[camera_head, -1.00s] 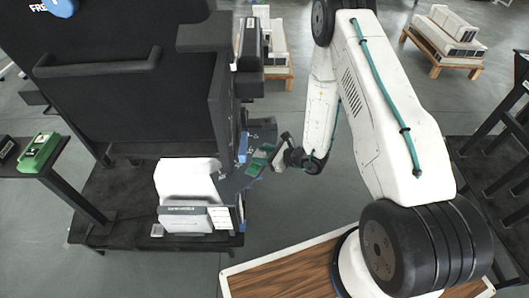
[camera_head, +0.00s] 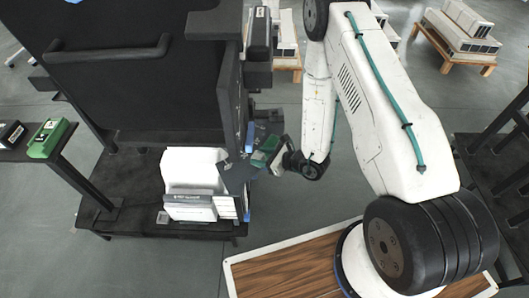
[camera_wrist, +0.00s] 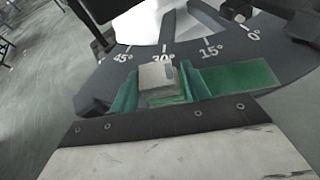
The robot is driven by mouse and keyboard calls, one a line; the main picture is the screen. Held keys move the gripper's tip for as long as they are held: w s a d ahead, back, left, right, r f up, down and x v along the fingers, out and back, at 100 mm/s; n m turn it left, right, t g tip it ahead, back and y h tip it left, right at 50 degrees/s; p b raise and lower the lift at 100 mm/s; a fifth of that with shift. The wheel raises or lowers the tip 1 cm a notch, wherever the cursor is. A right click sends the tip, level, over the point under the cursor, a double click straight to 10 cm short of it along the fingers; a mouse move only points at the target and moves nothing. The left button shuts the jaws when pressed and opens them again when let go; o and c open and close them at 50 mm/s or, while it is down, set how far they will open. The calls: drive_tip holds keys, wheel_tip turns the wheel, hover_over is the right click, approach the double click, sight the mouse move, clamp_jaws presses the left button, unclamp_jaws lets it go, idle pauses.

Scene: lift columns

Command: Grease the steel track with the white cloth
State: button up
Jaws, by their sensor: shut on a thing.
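The pad is over a dark curved plate (camera_wrist: 110,73) with angle marks from 0° to 45°, near the 30° mark. I cannot tell whether it touches the plate. A pale grey surface shows behind the plate; I cannot clearly pick out the steel track. In the head view, my gripper (camera_head: 269,155) is at the right side of the dark machine, beside the plate (camera_head: 236,172); the cloth is too small to tell there.
A flat green area (camera_wrist: 238,76) lies right of my fingers. The dark machine (camera_head: 130,80) fills the left, with a white box-shaped part (camera_head: 190,172) low on it. A green case (camera_head: 50,138) sits on a side stand. Loaded pallets (camera_head: 460,35) stand behind; the floor between is open.

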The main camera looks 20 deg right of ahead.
drive_tip(key=shift+s+a+r, duration=0.1)
drive_tip(key=shift+s+a, duration=1.05)
drive_tip(key=shift+a, duration=0.1)
drive_tip(key=shift+r, duration=0.2)
drive_tip(key=shift+r, duration=1.35)
drive_tip(key=s+d+r, duration=0.2)
drive_tip(key=s+d, duration=0.7)
drive_tip(key=s, duration=0.1)
drive_tip(key=shift+d, duration=0.4)
drive_tip(key=shift+f, duration=0.1)
